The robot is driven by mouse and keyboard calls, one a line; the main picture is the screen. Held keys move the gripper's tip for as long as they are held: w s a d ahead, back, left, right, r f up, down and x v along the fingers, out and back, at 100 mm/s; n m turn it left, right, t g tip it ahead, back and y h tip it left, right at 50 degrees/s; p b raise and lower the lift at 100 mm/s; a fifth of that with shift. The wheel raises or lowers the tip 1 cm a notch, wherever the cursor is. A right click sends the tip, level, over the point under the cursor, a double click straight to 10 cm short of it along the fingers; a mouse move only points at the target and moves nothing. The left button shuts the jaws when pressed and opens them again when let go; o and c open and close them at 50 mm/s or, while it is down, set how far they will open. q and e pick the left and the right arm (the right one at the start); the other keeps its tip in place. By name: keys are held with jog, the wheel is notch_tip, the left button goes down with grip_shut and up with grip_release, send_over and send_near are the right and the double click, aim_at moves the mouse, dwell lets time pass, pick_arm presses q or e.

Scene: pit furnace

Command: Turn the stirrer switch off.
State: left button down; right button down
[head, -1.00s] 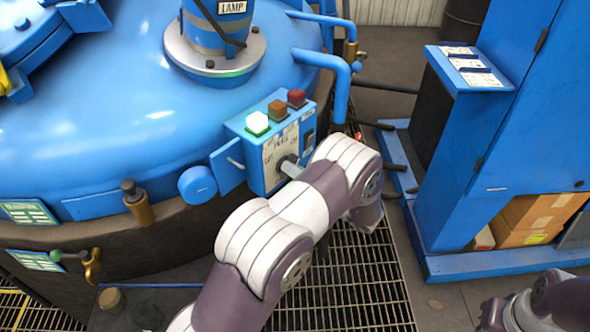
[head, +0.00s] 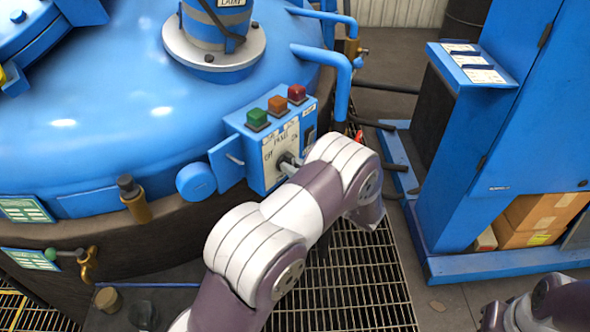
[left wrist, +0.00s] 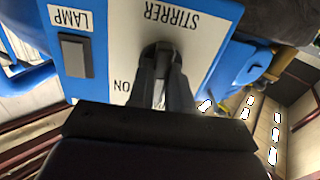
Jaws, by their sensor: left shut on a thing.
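The blue control box (head: 234,122) sits on the side of the furnace, with a white stirrer label plate (head: 272,150) marked off at left and on at right. My left gripper (head: 290,160) reaches it from the right front. In the left wrist view, its two fingers (left wrist: 162,75) are shut on the dark stirrer switch knob (left wrist: 160,50) below the word STIRRER. The fingers cover most of the knob, so its exact angle is hard to tell.
A lamp switch (left wrist: 75,57) is beside the stirrer plate. The blue furnace lid (head: 110,110) fills the left. A blue cabinet (head: 500,130) stands at right, with floor grating (head: 360,280) between. Part of my right arm shows at the lower right corner.

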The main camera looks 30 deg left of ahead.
pick_arm(q)
jog(key=shift+s+n+b, duration=0.1)
jog(key=shift+n+b, duration=2.2)
jog(key=shift+n, duration=2)
jog(key=c, duration=1)
grip_release()
jog(key=shift+c, duration=0.2)
jog(key=v, duration=1.2)
jog(key=shift+d, duration=0.3)
